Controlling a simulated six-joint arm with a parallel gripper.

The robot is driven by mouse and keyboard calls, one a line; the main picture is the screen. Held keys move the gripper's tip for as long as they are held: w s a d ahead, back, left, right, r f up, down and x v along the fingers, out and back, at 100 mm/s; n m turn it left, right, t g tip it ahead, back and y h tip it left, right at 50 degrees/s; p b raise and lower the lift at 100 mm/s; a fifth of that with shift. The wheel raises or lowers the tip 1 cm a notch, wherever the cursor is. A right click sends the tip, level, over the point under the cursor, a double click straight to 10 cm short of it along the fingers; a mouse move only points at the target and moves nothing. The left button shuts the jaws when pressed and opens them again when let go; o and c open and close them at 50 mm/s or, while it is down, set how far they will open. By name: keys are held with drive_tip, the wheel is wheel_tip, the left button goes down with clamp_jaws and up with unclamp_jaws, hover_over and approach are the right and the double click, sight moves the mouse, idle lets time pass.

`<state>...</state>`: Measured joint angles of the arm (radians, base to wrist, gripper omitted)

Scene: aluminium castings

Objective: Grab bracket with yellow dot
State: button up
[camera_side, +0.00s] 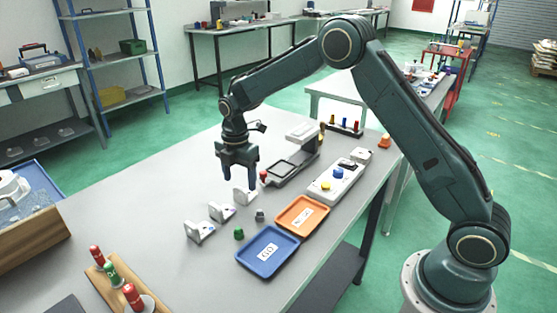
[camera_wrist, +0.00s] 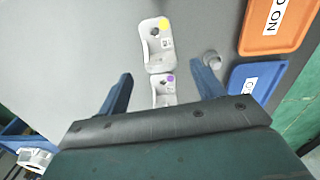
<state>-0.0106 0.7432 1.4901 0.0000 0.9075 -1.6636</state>
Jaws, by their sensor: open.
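The bracket with a yellow dot (camera_wrist: 157,45) is a pale metal casting, seen whole in the wrist view above and beyond my fingertips. It appears to be the farthest of three brackets in the side view (camera_side: 244,198), where its dot is not clear. My gripper (camera_side: 241,176) is over it there, pointing down, open and empty. In the wrist view a bracket with a purple dot (camera_wrist: 164,92) shows between the two fingers (camera_wrist: 164,85); it is the middle bracket in the side view (camera_side: 222,212). A third bracket (camera_side: 200,233) stands nearest the side camera.
An orange tray (camera_side: 281,219) and a blue tray (camera_side: 248,261) lie right of the brackets. A grey knob (camera_side: 260,215) and a green knob (camera_side: 239,233) stand between. A control box (camera_side: 335,184) and a grey fixture (camera_side: 292,165) are behind. The table left of the brackets is clear.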

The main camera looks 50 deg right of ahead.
sight(240, 188)
drive_tip(key=shift+s+f, duration=0.1)
drive_tip(key=shift+f, duration=2.05)
drive_tip(key=c, duration=1.1)
drive_tip(key=shift+r, duration=0.1)
wheel_tip(240, 188, up, 20)
